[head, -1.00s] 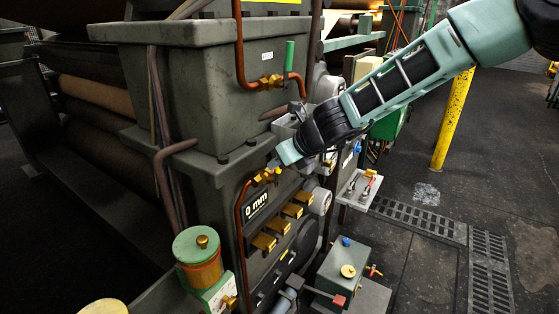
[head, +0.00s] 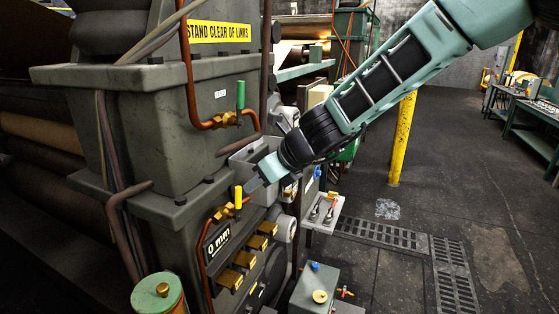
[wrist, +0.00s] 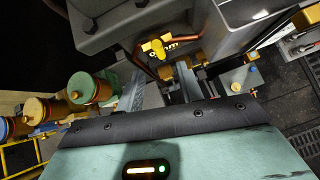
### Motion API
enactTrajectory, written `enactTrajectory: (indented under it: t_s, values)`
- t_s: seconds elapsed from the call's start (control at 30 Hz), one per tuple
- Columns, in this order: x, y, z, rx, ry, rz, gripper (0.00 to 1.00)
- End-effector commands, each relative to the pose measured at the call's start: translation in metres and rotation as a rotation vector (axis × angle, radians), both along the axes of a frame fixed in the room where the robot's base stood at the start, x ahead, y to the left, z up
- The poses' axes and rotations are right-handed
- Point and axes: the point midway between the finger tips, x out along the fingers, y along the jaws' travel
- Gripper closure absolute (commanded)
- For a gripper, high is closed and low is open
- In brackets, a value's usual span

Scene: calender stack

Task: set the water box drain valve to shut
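A valve with an upright yellow handle (head: 238,197) sits on a brass body on a copper pipe, just above the "0 mm" display (head: 218,244). The handle also shows in the wrist view (wrist: 157,48), ahead of and between my fingers. A second valve with an upright green handle (head: 240,95) sits higher on the machine. I cannot tell from any readable label which is the water box drain valve. My gripper (head: 251,186) is beside the yellow handle at its upper right. In the wrist view my gripper (wrist: 158,82) has its fingers apart with nothing between the tips.
Several brass blocks (head: 244,259) jut from the panel below the yellow valve. A grey open box (head: 243,160) is behind my gripper. A small shelf (head: 322,212) with levers stands to the right. A yellow post (head: 402,140) and open floor lie farther right.

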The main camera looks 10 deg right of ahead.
Motion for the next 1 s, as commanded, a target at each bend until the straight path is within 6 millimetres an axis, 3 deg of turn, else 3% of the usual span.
enactTrajectory:
  t_s: [0.03, 0.2, 0.47, 0.87, 1.0]
  values:
    - [-0.006, -0.007, 0.013, -0.003, -0.004, -0.003, 0.63]
    - [-0.023, -0.023, 0.035, -0.002, -0.002, -0.001, 0.63]
    - [-0.036, -0.037, 0.052, 0.0, 0.0, -0.003, 0.63]
    - [-0.039, -0.036, 0.05, -0.007, -0.003, 0.011, 0.63]
    - [-0.066, -0.02, 0.023, -0.115, -0.067, 0.214, 0.63]
